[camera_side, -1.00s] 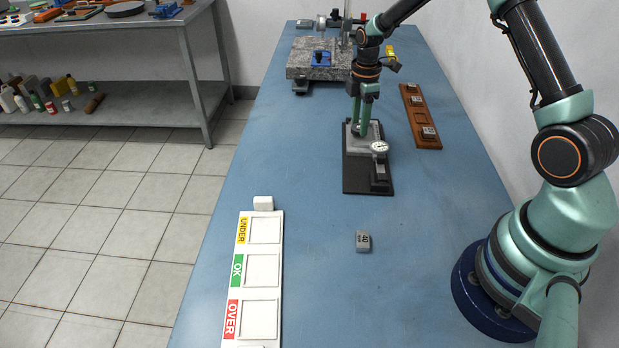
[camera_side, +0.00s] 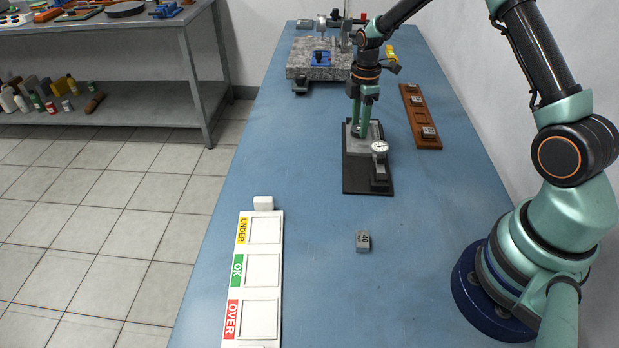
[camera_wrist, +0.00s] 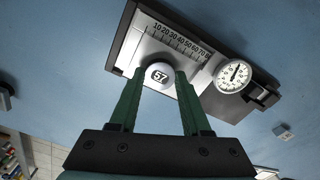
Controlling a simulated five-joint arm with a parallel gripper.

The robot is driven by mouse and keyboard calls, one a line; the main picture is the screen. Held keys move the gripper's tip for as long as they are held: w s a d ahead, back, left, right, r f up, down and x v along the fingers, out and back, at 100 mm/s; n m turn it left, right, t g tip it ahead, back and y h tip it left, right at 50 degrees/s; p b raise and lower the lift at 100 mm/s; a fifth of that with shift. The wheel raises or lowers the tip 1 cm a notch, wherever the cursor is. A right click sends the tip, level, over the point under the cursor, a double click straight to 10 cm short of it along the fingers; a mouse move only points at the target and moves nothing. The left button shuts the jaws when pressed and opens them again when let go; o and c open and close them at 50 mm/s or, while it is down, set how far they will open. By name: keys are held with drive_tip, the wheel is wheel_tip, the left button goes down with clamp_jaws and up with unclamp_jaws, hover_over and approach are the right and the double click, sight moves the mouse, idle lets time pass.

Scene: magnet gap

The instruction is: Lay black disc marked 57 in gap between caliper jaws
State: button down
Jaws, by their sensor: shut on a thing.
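The caliper fixture (camera_side: 356,183) has a dark base, a grey plate with a number scale (camera_wrist: 183,42), and a white dial (camera_side: 380,148). The dial also shows right of the disc in the wrist view (camera_wrist: 234,77). I cannot make out the jaw faces or whether the disc touches the plate.
A small grey marked block (camera_side: 363,241) lies nearer on the blue table. A white tray (camera_side: 261,215) labelled UNDER, OK and OVER lies at the left edge. A brown rack (camera_side: 419,117) stands right of the fixture, and a granite block (camera_side: 305,72) stands behind. Open table surrounds the fixture.

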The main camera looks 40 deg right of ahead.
drive_tip(key=shift+f, duration=0.1)
drive_tip(key=shift+c, duration=1.4)
unclamp_jaws()
drive_tip(key=c, duration=0.5)
drive_tip(key=shift+r, duration=2.25)
drive_tip(key=shift+o, duration=0.2)
drive_tip(key=o, duration=0.5)
